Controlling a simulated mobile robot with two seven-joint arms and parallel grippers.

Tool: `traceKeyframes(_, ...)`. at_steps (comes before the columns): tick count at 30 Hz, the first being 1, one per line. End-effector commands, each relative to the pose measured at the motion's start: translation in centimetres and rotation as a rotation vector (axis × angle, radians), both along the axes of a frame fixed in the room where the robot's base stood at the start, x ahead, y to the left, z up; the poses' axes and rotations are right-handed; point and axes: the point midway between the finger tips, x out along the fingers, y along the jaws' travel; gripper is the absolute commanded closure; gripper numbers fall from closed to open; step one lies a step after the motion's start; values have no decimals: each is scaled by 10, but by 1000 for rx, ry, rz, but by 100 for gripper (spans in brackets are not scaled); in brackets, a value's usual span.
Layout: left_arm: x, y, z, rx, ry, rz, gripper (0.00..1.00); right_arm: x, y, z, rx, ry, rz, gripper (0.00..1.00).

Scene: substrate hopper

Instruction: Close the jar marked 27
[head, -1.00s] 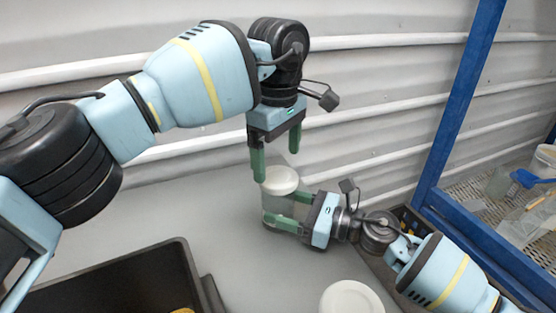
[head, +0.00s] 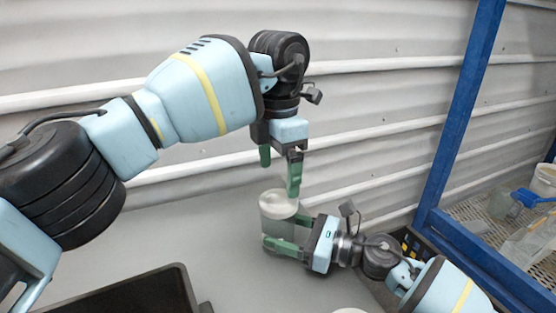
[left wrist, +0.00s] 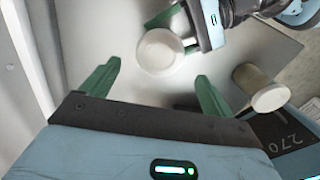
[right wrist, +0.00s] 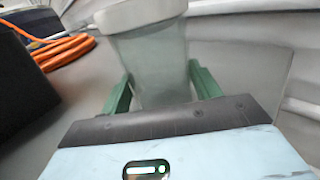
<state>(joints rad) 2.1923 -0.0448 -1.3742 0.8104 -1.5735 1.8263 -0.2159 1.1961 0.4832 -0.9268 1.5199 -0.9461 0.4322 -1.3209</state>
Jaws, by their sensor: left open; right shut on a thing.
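A clear jar (head: 277,228) with a whitish round top (head: 279,203) stands upright over the grey table. Its top faces my left wrist camera as a white disc (left wrist: 160,51), and its clear body fills the middle of the right wrist view (right wrist: 152,65). I cannot read a number on it. My right gripper (head: 283,238) is shut on the jar's body from the side. My left gripper (head: 280,170) is open and empty above the jar, its fingers pointing down, one near the rim. I cannot tell whether the lid is seated or screwed down.
A second white-topped container (left wrist: 268,95) stands on the table near my right arm. A black bin (head: 120,295) is at the front left. Orange cable (right wrist: 62,48) shows at left in the right wrist view. A blue frame post (head: 455,120) rises at right, beside a mesh shelf.

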Motion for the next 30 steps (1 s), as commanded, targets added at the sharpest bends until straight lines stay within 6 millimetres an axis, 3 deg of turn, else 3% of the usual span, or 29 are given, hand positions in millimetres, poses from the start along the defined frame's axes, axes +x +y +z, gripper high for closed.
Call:
traceKeyframes(6, 0, 0, 7, 0, 0, 348, 13, 0, 0, 0, 0, 0, 0, 100)
traceKeyframes(13, 0, 0, 12, -2, 0, 608, 13, 0, 0, 0, 0, 0, 0, 100)
traceKeyframes(18, 0, 0, 13, -1, 1, 687, 13, 0, 0, 0, 0, 0, 0, 100)
traceKeyframes(30, 0, 0, 12, 0, 1, 696, 13, 0, 0, 0, 0, 0, 0, 100)
